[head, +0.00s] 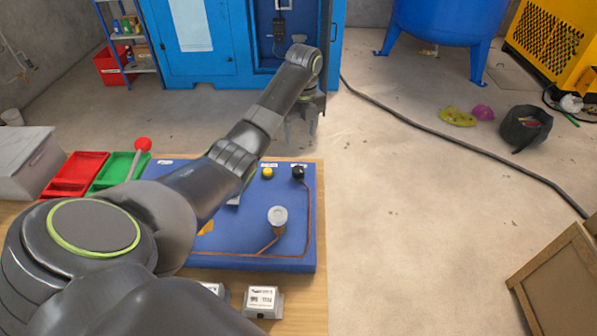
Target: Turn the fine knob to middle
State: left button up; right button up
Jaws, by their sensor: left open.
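A blue panel (295,228) lies on the wooden table, partly hidden by my left arm. Near its far edge are a black knob (298,172) and a yellow knob or button (268,173), each with a small white label. A pale round knob (278,216) stands nearer the front. The labels are too small to read, so I cannot tell which is the fine knob. My left gripper (309,122) is open, points down and appears beyond the panel's far edge, apart from the knobs. My right gripper is out of view.
Red (76,174) and green (112,172) trays and a red-topped lever (142,146) are at the left. Small labelled grey boxes (262,302) lie at the table's front. A blue cabinet (205,45) stands behind. The floor right of the table is mostly clear, with a cable (450,145).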

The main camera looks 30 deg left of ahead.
pick_arm(q)
jog(key=b, duration=0.2)
send_near(299, 169)
jog(key=shift+a, duration=0.1)
notch_tip(299, 169, down, 9)
jog(key=shift+s+r+p, duration=0.15)
jog(key=shift+p, duration=0.25)
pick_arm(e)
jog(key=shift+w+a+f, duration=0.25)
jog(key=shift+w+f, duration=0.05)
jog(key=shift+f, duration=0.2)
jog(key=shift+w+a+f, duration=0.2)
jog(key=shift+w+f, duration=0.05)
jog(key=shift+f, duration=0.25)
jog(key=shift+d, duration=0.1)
pick_arm(q)
jog(key=c, duration=1)
